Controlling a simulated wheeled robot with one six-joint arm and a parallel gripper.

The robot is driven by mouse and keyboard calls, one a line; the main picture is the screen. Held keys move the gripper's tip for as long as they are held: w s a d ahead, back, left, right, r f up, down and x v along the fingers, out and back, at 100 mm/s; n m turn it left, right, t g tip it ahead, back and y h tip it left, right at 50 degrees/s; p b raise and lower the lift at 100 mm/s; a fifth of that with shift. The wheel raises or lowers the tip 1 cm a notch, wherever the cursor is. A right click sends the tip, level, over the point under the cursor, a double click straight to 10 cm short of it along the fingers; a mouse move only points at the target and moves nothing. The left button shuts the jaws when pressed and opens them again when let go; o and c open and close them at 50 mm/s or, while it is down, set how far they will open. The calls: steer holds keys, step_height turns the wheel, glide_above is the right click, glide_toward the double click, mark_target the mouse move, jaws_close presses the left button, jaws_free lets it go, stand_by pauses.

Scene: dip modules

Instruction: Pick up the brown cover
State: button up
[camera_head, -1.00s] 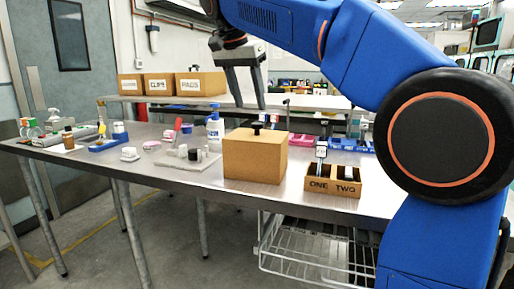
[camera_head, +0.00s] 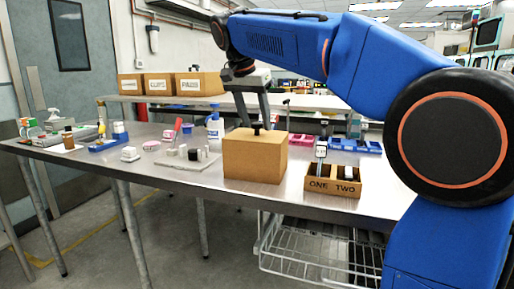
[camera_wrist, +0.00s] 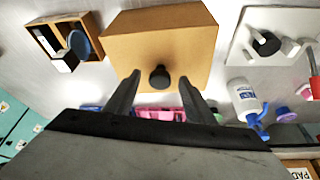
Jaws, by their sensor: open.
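The brown cover (camera_head: 252,157) is a box-shaped lid with a black knob (camera_head: 257,128) on its top. It sits upright on the metal table, left of the small two-part box. In the wrist view the brown cover (camera_wrist: 190,48) fills the upper middle, and its dark knob (camera_wrist: 159,76) shows between the fingers, just beyond the tips. My gripper (camera_head: 257,118) hangs over the cover with its fingers pointing down. In the wrist view my gripper (camera_wrist: 159,80) is open and empty, one finger to each side of the knob. Whatever lies beneath the cover is hidden.
A wooden box marked ONE and TWO (camera_head: 333,193) stands close right of the cover. A grey board (camera_head: 187,160) with small items lies to its left. A white and blue pump bottle (camera_head: 215,127) and blue and pink trays (camera_head: 301,141) stand behind.

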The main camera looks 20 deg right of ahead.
jaws_close()
steer(key=shift+r, duration=0.1)
